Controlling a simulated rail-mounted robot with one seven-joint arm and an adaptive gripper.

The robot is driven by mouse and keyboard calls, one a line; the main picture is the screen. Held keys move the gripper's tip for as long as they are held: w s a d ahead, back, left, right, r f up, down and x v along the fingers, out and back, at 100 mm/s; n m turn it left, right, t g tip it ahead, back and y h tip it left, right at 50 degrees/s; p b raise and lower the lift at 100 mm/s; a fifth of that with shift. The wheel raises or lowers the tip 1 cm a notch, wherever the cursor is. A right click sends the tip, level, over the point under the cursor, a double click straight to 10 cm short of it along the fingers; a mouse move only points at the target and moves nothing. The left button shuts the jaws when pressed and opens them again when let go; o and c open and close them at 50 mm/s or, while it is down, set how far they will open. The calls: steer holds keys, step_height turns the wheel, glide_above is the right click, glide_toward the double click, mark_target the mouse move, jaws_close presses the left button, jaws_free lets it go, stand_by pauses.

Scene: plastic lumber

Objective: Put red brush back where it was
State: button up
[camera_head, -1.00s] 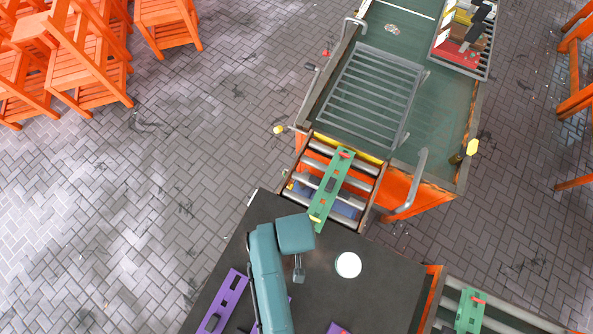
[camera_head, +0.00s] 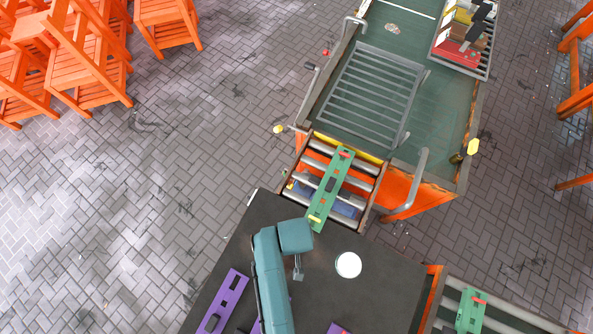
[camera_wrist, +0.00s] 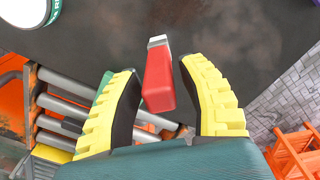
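A red brush (camera_wrist: 158,82) with a pale grey end shows in the wrist view, lying between the two yellow ribbed fingers of my gripper (camera_wrist: 158,66). In the head view my arm reaches over the table, and I cannot make out the brush there. A green board (camera_head: 328,195) lies across the rollers, with small red, black and yellow things on it.
A white round can (camera_head: 348,265) stands on the table right of my arm. Purple boards (camera_head: 222,302) lie at its front. A green conveyor with a grey rack (camera_head: 372,95) is behind. Another green piece (camera_head: 470,312) lies on rollers at the lower right.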

step_height(320, 180, up, 12)
steer(key=shift+w+r+p, duration=0.1)
steer(key=shift+p, duration=0.3)
steer(key=w+d+r+m+t, duration=0.1)
steer(key=w+r+t, duration=0.7)
steer(key=r, duration=0.6)
steer(key=w+d+r+m+t, duration=0.15)
steer(key=w+r+t, duration=0.35)
steer(key=w+r, duration=0.7)
steer(key=s+d+r+t, duration=0.1)
steer(key=s+r+t, duration=0.1)
steer(key=r, duration=0.6)
steer(key=s+d+r+m+t, duration=0.1)
steer(key=s+r+t, duration=0.2)
steer(key=r, duration=0.5)
steer(key=s+d+r+t, duration=0.2)
steer(key=r+t, duration=0.2)
steer(key=r, duration=0.5)
steer(key=shift+s, duration=0.25)
steer(key=shift+m, duration=0.25)
step_height(320, 180, up, 9)
steer(key=p, duration=0.9)
steer(key=shift+r+h, duration=0.15)
steer(key=shift+h, duration=0.25)
